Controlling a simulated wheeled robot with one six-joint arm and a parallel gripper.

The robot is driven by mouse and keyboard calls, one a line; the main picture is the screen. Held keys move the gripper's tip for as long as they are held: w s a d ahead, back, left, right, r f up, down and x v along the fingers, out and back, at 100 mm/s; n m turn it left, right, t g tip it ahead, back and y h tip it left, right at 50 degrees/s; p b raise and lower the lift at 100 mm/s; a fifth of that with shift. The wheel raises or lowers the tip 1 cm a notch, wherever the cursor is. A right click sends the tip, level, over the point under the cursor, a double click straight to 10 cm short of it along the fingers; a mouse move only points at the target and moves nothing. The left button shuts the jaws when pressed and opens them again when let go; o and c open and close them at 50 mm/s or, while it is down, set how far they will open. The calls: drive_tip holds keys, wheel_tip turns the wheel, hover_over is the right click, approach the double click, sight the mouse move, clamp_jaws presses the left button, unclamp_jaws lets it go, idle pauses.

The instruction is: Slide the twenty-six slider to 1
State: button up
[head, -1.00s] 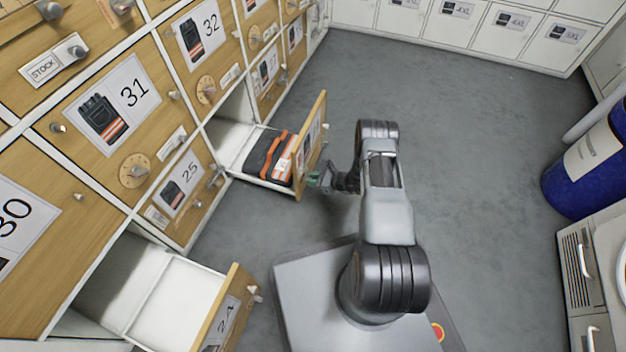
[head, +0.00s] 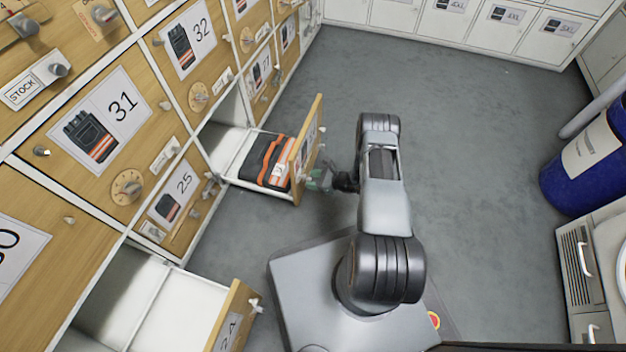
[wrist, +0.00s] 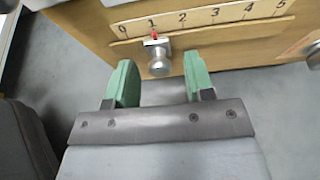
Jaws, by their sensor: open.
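The slider knob (wrist: 159,62), a silver round knob on a small plate, sits on the wooden drawer front in the wrist view. Its red pointer (wrist: 154,36) stands at about 1 on the 0 to 5 scale (wrist: 215,17). My gripper (wrist: 160,82) is open, its green fingertips apart, with the knob just ahead of the gap between them. Nothing is between the fingers. In the head view my gripper (head: 322,180) is close in front of the pulled-out drawer (head: 307,150), whose number I cannot read there.
The pulled-out drawer holds a dark folded garment with orange stripes (head: 270,158). Another open, empty drawer (head: 180,305) juts out at lower left. Closed numbered fronts fill the left wall. A blue drum (head: 580,175) stands at right. The grey floor (head: 470,170) is clear.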

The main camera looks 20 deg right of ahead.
drive_tip(key=p+v, duration=0.4)
drive_tip(key=v, duration=0.9)
drive_tip(key=shift+s+d+r+p, duration=0.2)
drive_tip(key=shift+d+p, duration=0.1)
drive_tip(key=shift+p, duration=0.1)
drive_tip(key=w+a+r+n+g+h+p, duration=0.15)
drive_tip(key=r+n+p, duration=0.3)
drive_tip(key=r, duration=0.85)
drive_tip(key=a+r+n+g+p, duration=0.35)
drive_tip(key=r+p, duration=0.25)
drive_tip(key=r, duration=0.7)
drive_tip(key=w+a+r+n+g+p, duration=0.15)
drive_tip(key=r+n+p, duration=0.35)
drive_tip(key=r, duration=0.9)
drive_tip(key=s+a+r+n+h+p, duration=0.2)
drive_tip(key=r+p, duration=0.5)
drive_tip(key=r, duration=0.6)
drive_tip(key=s+a+r+n+t+h+p, duration=0.1)
drive_tip(key=s+r+n+h+p, duration=0.3)
drive_tip(key=r, duration=1)
drive_tip(key=s+a+r+n+t+h+p, duration=0.1)
drive_tip(key=s+a+r+n+h+p, duration=0.2)
drive_tip(key=r, duration=1.1)
drive_tip(key=s+n+p, duration=0.3)
drive_tip(key=s+p, duration=0.3)
drive_tip(key=p, duration=0.1)
drive_tip(key=shift+s+a, duration=0.2)
drive_tip(key=shift+h, duration=0.25)
drive_tip(key=shift+c, duration=0.6)
